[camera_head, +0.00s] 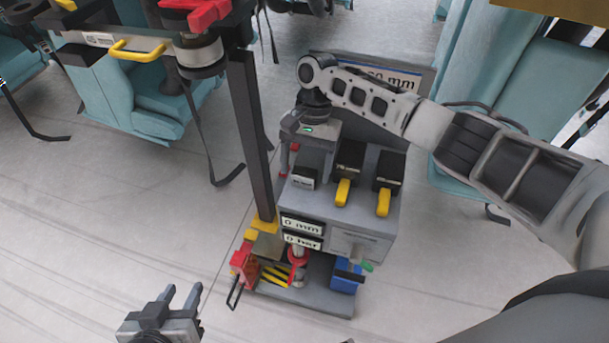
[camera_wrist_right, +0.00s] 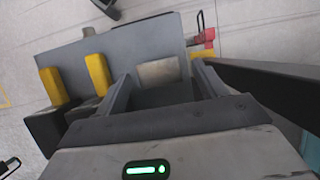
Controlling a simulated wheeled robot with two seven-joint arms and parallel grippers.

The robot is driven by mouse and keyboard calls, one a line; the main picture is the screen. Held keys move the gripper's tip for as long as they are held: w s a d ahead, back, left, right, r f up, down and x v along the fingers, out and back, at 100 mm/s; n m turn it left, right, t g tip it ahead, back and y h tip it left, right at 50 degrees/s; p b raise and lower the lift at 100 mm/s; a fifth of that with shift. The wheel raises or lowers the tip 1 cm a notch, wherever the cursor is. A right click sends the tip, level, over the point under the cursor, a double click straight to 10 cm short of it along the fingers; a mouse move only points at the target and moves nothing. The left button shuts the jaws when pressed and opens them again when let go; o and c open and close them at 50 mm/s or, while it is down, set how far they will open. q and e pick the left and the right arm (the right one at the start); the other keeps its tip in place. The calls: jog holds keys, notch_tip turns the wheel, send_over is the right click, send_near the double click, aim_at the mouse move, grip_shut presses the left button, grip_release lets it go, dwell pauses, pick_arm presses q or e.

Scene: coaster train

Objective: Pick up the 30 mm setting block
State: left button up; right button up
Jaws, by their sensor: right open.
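A small dark block with a pale label (camera_head: 304,179) stands at the left of the grey stand's top. Two black blocks with yellow handles, a middle one (camera_head: 349,158) and a right one (camera_head: 389,170), stand beside it. Their labels are too small to read, so I cannot tell which is the 30 mm one. My right gripper (camera_head: 307,157) is open just above and behind the small block. In the right wrist view its fingers (camera_wrist_right: 163,88) stand either side of a dark surface (camera_wrist_right: 165,96); contact cannot be told. My left gripper (camera_head: 181,293) is open and empty over the floor.
A sign is behind my right arm.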

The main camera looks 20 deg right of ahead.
jog(key=shift+s+a+f, duration=0.1)
jog(key=shift+s+f, duration=0.1)
jog(key=shift+f, duration=0.35)
jog(key=c, duration=1.4)
jog(key=shift+r, duration=0.1)
